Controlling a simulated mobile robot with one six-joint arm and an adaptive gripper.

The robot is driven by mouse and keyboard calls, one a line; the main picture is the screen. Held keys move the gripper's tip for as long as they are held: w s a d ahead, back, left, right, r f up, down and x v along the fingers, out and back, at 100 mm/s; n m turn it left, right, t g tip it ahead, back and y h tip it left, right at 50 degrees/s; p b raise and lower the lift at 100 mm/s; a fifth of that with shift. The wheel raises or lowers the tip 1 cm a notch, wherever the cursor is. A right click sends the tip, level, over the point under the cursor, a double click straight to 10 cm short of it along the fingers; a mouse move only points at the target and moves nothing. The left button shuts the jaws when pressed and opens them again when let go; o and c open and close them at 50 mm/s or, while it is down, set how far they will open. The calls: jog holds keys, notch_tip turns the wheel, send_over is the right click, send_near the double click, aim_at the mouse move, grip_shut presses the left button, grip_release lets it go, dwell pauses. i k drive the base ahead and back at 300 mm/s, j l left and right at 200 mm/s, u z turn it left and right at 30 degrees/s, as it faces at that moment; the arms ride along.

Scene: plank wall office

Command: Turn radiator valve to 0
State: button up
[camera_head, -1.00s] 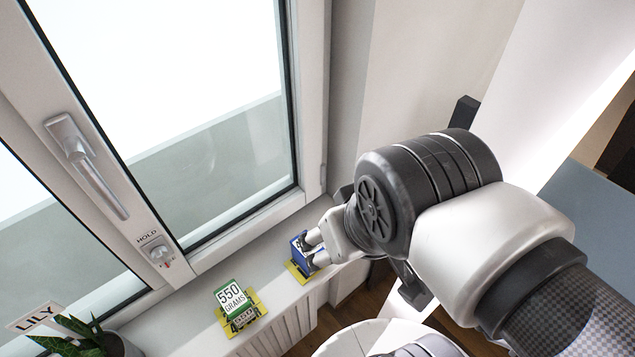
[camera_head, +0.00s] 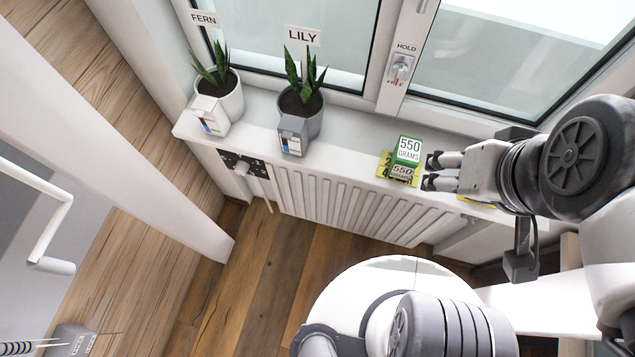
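The radiator valve (camera_head: 242,168) is a small white knob at the left end of the radiator (camera_head: 340,198), below the window sill. A dark plate with white marks (camera_head: 228,158) sits behind it; its marks are too small to read. My gripper (camera_head: 430,172) is over the right part of the sill, well to the right of the valve. Its two fingers are apart with nothing between them, so it is open and empty. The fingertips point left, close to a green and white box.
Another yellow mat (camera_head: 478,203) is mostly hidden below my gripper. Potted plants labelled FERN (camera_head: 229,100) and LILY (camera_head: 308,118) stand on the sill (camera_head: 262,112). Wooden floor (camera_head: 265,265) lies clear below the valve.

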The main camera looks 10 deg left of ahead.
aim_at(241, 168)
jog(key=j+u, duration=0.1)
jog(key=u, duration=0.3)
jog(key=j+z, duration=0.25)
jog(key=k+j+z, duration=0.1)
jog(key=j+z, duration=0.15)
jog(key=j, duration=0.15)
jog(key=l+u, duration=0.65)
jog(key=l, duration=0.2)
jog(key=l+u, duration=0.35)
jog(key=i+j+u, duration=0.25)
jog(key=i+j, duration=0.5)
